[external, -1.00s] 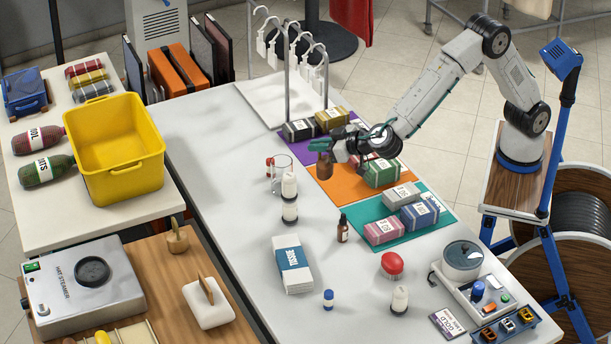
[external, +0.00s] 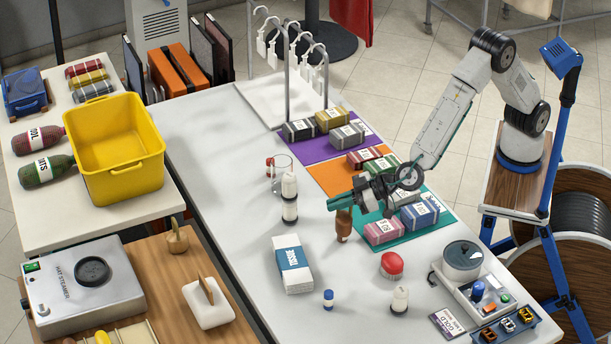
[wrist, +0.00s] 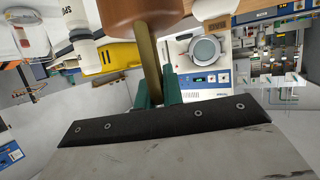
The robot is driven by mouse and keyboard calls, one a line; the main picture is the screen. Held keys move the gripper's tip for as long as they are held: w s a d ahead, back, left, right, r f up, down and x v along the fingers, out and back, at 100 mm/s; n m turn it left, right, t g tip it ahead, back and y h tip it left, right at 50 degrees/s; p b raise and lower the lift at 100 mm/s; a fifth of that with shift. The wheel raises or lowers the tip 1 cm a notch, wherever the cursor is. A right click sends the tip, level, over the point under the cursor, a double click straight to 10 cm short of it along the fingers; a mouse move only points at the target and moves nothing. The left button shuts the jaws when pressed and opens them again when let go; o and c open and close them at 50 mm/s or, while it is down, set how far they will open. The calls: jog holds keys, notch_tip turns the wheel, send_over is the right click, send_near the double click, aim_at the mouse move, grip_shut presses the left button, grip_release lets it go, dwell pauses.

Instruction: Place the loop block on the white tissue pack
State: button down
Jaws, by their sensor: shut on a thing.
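My gripper (external: 340,202) hangs above the table, between the teal mat and the tissue pack. It is shut on the brass-coloured loop of the loop block (external: 344,215), a brown block hanging below the fingers. In the wrist view the loop block (wrist: 135,12) and its brass bar lie between my teal fingers (wrist: 157,92). The white tissue pack (external: 296,281), with a blue "TISSUE" band, lies flat on the table, below and left of my gripper. Its top looks clear. I cannot make out the tissue pack in the wrist view.
A small brown bottle stood where the block now overlaps it. White-capped bottles (external: 290,212) and a glass (external: 280,180) stand up-left. A red dome button (external: 392,264), small blue bottle (external: 328,299) and white bottle (external: 399,300) stand near the pack. The teal mat (external: 440,217) holds boxes.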

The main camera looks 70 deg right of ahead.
jog(key=w+a+f, duration=0.5)
jog(key=w+a, duration=0.4)
jog(key=w, duration=0.2)
jog(key=shift+w+a, duration=0.15)
jog(key=shift+w, duration=0.25)
jog(key=shift+f, duration=0.2)
jog(key=c, duration=1.5)
grip_release()
jog(key=shift+c, duration=0.2)
